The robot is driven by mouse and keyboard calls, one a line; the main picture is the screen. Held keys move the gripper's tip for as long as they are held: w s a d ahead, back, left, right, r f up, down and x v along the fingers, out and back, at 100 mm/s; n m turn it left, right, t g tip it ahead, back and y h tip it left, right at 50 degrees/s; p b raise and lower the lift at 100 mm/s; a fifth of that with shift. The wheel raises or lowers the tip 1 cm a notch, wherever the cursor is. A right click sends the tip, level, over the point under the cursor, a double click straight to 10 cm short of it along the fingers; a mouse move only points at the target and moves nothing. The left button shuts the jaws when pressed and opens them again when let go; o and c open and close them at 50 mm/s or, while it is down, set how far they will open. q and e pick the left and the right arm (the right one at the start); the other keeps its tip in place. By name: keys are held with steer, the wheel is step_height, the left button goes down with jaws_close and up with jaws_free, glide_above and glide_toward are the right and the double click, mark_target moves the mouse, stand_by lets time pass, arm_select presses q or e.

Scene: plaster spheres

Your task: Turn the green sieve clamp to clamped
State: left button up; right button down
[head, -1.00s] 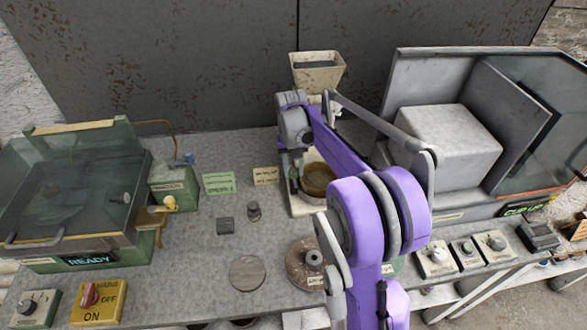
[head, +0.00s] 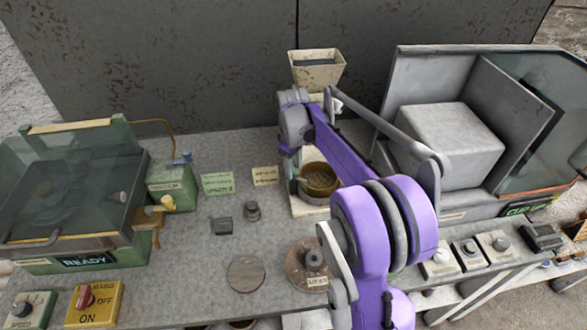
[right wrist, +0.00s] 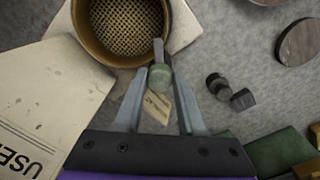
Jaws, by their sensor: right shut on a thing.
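The green sieve clamp (right wrist: 160,77) shows in the right wrist view as a short green knob with a grey bar. The bar's tip reaches the lower right rim of the brown round sieve (right wrist: 85,36), which has a mesh inside. My right gripper (right wrist: 158,78) is shut on the clamp, with one finger on each side of it. In the head view the sieve (head: 320,178) sits in a pale stand under a hopper, and my right gripper (head: 291,168) is at its left side. The clamp is too small to make out there. My left gripper is not in view.
A pale hopper (head: 316,70) rises behind the sieve. A grey hooded cabinet (head: 400,85) stands at the right, and a green lidded machine (head: 65,190) reading READY at the left. Small dark weights (head: 252,210) and a round disc (head: 246,273) lie in front on the bench.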

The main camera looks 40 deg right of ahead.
mark_target(294, 171)
steer(key=n, duration=0.7)
stand_by(0.6)
steer(key=c, duration=0.5)
jaws_free()
step_height(294, 171, up, 11)
steer(key=shift+s, duration=0.15)
stand_by(0.4)
